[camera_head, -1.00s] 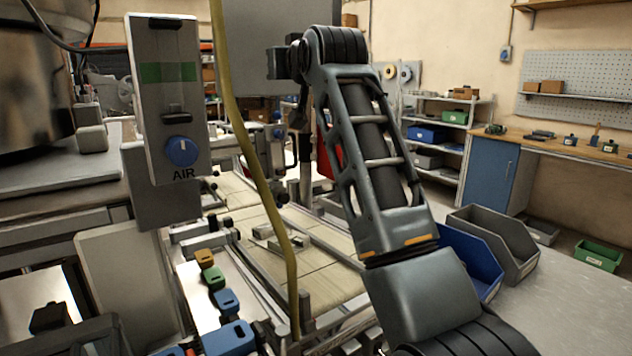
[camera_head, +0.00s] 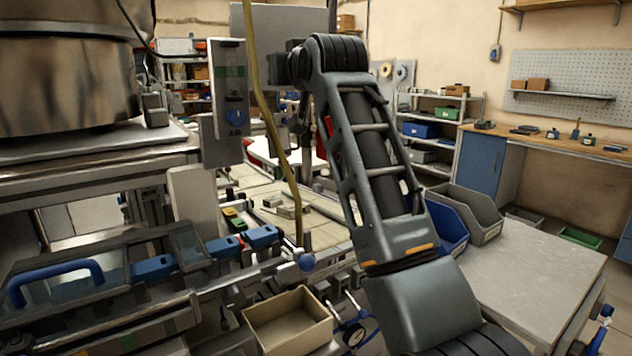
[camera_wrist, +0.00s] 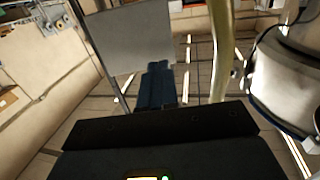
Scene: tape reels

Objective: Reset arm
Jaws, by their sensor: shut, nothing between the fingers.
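My arm rises from the lower right of the head view, bends at the top and passes out of sight behind its own links. The gripper itself cannot be made out there. In the wrist view my gripper (camera_wrist: 159,68) shows as two dark blue-grey fingers close together, shut and empty. A grey panel (camera_wrist: 130,38) and a yellow hose (camera_wrist: 221,50) appear beyond and beside the fingers, with no visible contact. Tape reels (camera_head: 402,73) hang on a board at the far wall in the head view.
The yellow hose (camera_head: 272,120) hangs left of my arm, near the AIR unit (camera_head: 224,105). A machine with a large metal drum (camera_head: 65,75) fills the left. A beige tray (camera_head: 290,322) is low in front. Grey (camera_head: 478,212) and blue (camera_head: 447,228) bins stand on a table (camera_head: 540,285) at right.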

